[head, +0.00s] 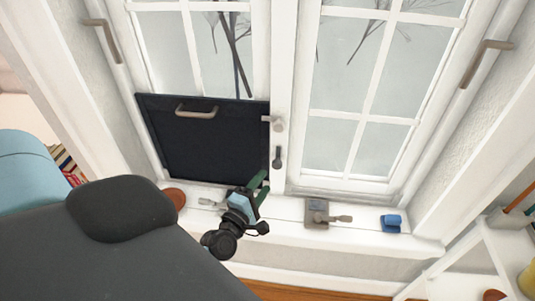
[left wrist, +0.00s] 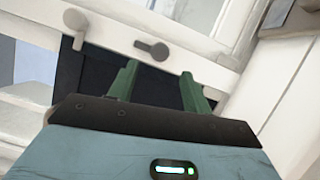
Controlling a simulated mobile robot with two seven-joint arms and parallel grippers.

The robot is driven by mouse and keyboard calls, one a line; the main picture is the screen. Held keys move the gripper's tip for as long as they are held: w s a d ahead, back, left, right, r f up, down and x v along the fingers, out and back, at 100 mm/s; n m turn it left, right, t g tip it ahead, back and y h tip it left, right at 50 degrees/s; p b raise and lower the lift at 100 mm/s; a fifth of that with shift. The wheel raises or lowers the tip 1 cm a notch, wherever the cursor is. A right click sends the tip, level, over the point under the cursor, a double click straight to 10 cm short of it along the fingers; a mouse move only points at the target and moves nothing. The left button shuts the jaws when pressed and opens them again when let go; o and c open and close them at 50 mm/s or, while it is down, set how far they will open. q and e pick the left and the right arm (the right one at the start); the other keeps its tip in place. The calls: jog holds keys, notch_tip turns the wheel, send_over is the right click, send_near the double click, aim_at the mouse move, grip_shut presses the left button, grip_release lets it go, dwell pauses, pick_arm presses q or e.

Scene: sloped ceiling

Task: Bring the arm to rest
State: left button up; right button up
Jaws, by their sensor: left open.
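My left gripper (head: 259,187) is in front of the window sill, below the middle post of the window. Its two green fingers (left wrist: 160,90) stand apart with nothing between them in the left wrist view. A dark handle on the post (head: 277,157) is just above the fingers in the head view; it also shows beyond them in the left wrist view (left wrist: 152,49). I cannot tell the exact gap between fingers and post. My right gripper is not in view.
A dark panel with a handle (head: 205,140) covers the lower left pane. On the white sill are a brown round thing (head: 175,198), a grey-brown block with a handle (head: 318,214) and a blue object (head: 391,222). A white shelf (head: 470,262) stands at the right.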

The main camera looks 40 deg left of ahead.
pick_arm(q)
jog(key=shift+s+d, duration=0.1)
jog(key=shift+s, duration=0.25)
dwell(0.3)
jog(key=s+d+f+m+g+h+p, duration=0.1)
jog(key=s+d+f+m+g+p, duration=0.1)
jog(key=s+m, duration=0.6)
jog(key=s+d+f+m+g+h+p, duration=0.2)
jog(key=s+d+m+g+p, duration=0.2)
jog(key=s+d+m, duration=0.3)
jog(key=s+d+f+m+g+h+p, duration=0.2)
jog(key=s+d+m, duration=0.3)
jog(key=s, duration=1)
jog(key=f+m+g, duration=0.1)
jog(key=m, duration=0.2)
jog(key=shift+m+g+p, duration=0.3)
jog(key=shift+p, duration=0.1)
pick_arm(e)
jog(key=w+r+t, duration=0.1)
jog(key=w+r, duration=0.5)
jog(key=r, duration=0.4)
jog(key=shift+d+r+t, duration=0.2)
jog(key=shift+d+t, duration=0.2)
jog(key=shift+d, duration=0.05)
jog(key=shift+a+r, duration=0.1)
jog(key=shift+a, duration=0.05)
